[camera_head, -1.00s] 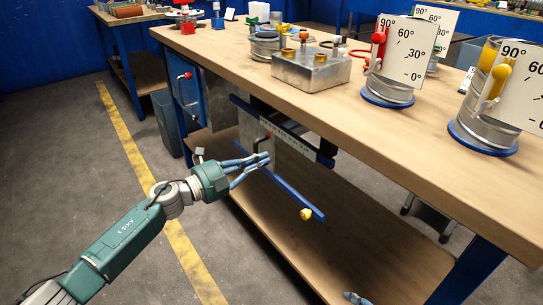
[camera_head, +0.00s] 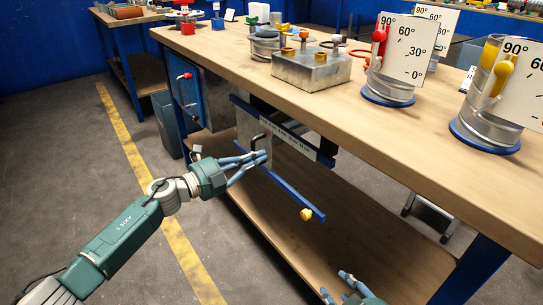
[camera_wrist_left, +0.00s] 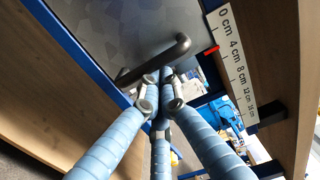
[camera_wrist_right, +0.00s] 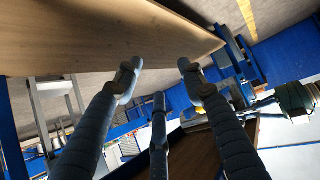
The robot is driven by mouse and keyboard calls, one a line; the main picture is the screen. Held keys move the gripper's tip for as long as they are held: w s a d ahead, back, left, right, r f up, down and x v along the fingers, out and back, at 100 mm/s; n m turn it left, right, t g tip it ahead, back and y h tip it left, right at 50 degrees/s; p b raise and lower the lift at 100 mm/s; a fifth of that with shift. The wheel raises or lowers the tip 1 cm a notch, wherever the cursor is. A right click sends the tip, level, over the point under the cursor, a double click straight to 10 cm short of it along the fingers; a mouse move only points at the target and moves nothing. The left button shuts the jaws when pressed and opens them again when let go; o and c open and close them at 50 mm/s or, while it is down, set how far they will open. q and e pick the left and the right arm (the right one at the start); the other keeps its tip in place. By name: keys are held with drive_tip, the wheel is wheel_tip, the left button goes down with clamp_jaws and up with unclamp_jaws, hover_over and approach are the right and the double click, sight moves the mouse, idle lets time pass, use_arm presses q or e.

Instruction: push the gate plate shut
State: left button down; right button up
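The gate plate (camera_head: 283,156) is a grey metal sheet between blue rails under the bench front. Its dark bar handle (camera_wrist_left: 155,62) crosses just beyond my left fingertips in the left wrist view. My left gripper (camera_head: 264,157) has its fingers drawn together at the handle, just below it in the head view. The fingertips overlap the handle in the left wrist view; I cannot tell whether they touch it. A white centimetre scale (camera_wrist_left: 234,70) with a red pointer (camera_wrist_left: 211,50) runs beside the plate. My right gripper (camera_wrist_right: 159,68) is open and empty, low near the bench's lower shelf.
The wooden bench top (camera_head: 330,110) carries a metal block (camera_head: 312,70) and dial-marked duct pieces (camera_head: 390,85). The lower shelf (camera_head: 300,240) is bare. Open floor lies left of the bench.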

use_arm(q)
drive_tip(key=shift+w+a+b, duration=0.25)
drive_tip(key=shift+w+b, duration=0.1)
drive_tip(key=shift+w, duration=0.05)
drive_tip(key=shift+w+a+b, duration=0.3)
drive_tip(key=shift+w+b, duration=0.05)
drive_tip(key=shift+w, duration=0.05)
use_arm(e)
drive_tip(key=shift+w+a+r+t+y, duration=0.5)
drive_tip(key=shift+w+a+r+t, duration=0.5)
drive_tip(key=shift+w+r+t, duration=1.6)
use_arm(q)
drive_tip(key=s+a+p, duration=0.4)
drive_tip(key=s+a, duration=0.1)
drive_tip(key=s, duration=0.1)
drive_tip(key=shift+s+a, duration=0.15)
drive_tip(key=shift+s, duration=0.05)
use_arm(e)
drive_tip(key=s+d+f+g+h, duration=0.1)
drive_tip(key=s+d+f+g, duration=0.2)
drive_tip(key=s+f+g, duration=0.3)
drive_tip(key=s+d+f+g+h, duration=0.1)
drive_tip(key=s+d+f+g, duration=0.2)
drive_tip(key=s, duration=1)
drive_tip(key=shift+d+f+g+h, duration=0.2)
drive_tip(key=shift+f+g+h, duration=0.2)
drive_tip(key=shift+f+g, duration=1.05)
